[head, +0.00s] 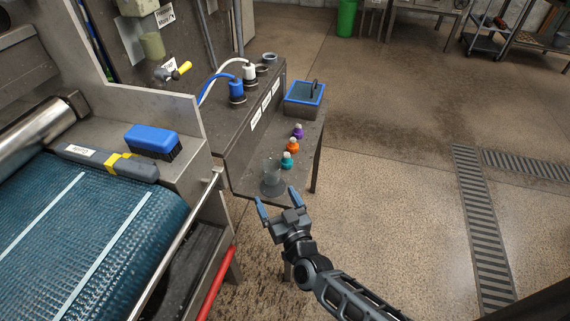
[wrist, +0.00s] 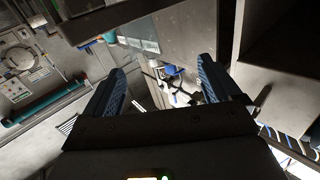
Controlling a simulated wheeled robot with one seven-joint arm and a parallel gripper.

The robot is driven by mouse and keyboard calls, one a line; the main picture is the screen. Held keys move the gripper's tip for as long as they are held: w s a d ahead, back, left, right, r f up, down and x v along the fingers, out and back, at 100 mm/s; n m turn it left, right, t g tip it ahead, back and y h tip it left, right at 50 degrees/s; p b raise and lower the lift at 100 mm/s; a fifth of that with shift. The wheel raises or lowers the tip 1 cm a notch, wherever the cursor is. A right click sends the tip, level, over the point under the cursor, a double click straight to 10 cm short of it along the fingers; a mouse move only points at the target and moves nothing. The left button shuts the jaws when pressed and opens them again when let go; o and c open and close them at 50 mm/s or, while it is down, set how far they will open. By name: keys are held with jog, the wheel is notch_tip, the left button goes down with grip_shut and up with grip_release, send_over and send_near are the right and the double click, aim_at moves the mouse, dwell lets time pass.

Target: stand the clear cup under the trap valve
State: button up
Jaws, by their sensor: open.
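The clear cup (head: 271,177) stands upright on the near end of a small metal side table in the head view. My gripper (head: 277,205) is open and empty just in front of the cup, with its blue fingers apart and pointing toward it. The two fingers also show spread in the wrist view (wrist: 163,75), with nothing held between them; I cannot make out the cup there. A valve with a yellow handle (head: 182,70) sticks out from the machine's wall at the upper left, beside a partly hidden label. It looks like the trap valve.
Several small bottles with coloured bodies, including a teal one (head: 288,160), stand just behind the cup. A blue-rimmed tray (head: 304,93) sits at the table's far end. A blue brush (head: 153,141) and a grey-yellow tool (head: 106,161) lie on the machine. Open floor is at right.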

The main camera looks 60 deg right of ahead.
aim_at(274, 175)
jog(key=shift+m+g+h, duration=0.3)
jog(key=shift+m+h, duration=0.1)
jog(key=shift+h, duration=0.2)
jog(key=w+d, duration=0.1)
jog(key=d, duration=0.1)
jog(key=w+d, duration=0.1)
jog(key=d, duration=0.1)
jog(key=shift+w, duration=0.3)
jog(key=x, duration=0.7)
jog(key=shift+w+d+b, duration=0.1)
jog(key=shift+d+b, duration=0.1)
jog(key=shift+b, duration=0.15)
jog(key=c, duration=1.1)
jog(key=shift+c, duration=0.2)
